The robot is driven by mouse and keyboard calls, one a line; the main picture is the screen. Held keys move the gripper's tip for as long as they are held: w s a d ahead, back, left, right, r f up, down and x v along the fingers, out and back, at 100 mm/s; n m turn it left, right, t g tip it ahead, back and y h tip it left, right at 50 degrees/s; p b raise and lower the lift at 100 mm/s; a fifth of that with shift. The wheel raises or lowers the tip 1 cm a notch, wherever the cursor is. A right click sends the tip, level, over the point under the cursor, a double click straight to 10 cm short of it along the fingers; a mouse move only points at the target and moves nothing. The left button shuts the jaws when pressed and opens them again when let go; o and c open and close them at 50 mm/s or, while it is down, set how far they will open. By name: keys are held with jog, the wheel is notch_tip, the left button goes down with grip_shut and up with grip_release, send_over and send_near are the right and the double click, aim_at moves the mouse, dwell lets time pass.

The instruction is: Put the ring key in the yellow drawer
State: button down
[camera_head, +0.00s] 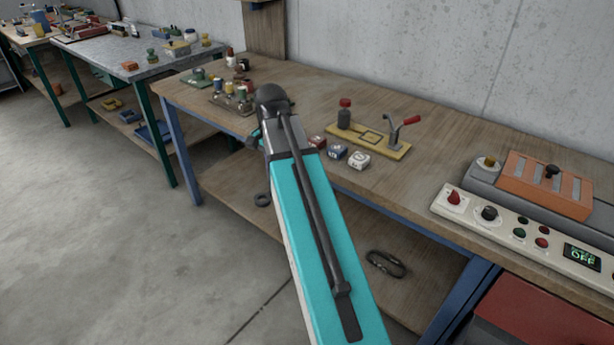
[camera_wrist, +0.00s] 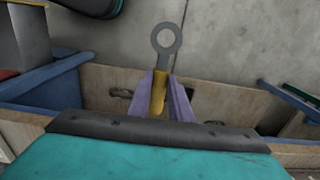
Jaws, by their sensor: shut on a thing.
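My gripper (camera_wrist: 160,80) is shut on the ring key (camera_wrist: 166,42) in the wrist view. Its two pale purple fingers clasp the yellow handle, and the flat grey ring end points away from the gripper. In the head view a dark ring (camera_head: 262,199), which looks like the key's end, shows just left of my turquoise arm, beside the bench. My arm hides the gripper itself there. I see no yellow drawer that I can make out in either view.
The wooden bench (camera_head: 450,165) carries a yellow clamp plate (camera_head: 366,142), small labelled boxes (camera_head: 358,160) and a control panel (camera_head: 510,232). A dark carabiner-shaped object (camera_head: 385,263) lies on its lower shelf. A red cabinet (camera_head: 540,315) stands lower right. Floor at left is clear.

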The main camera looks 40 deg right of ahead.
jog(key=w+a+f+n, duration=0.2)
jog(key=w+a+n, duration=0.2)
jog(key=a, duration=0.6)
jog(key=w+a+f+n, duration=0.1)
jog(key=w+a+n, duration=0.3)
jog(key=a, duration=0.6)
jog(key=shift+a+f+n, duration=0.2)
jog(key=shift+f+n, duration=0.15)
jog(key=shift+n, duration=0.35)
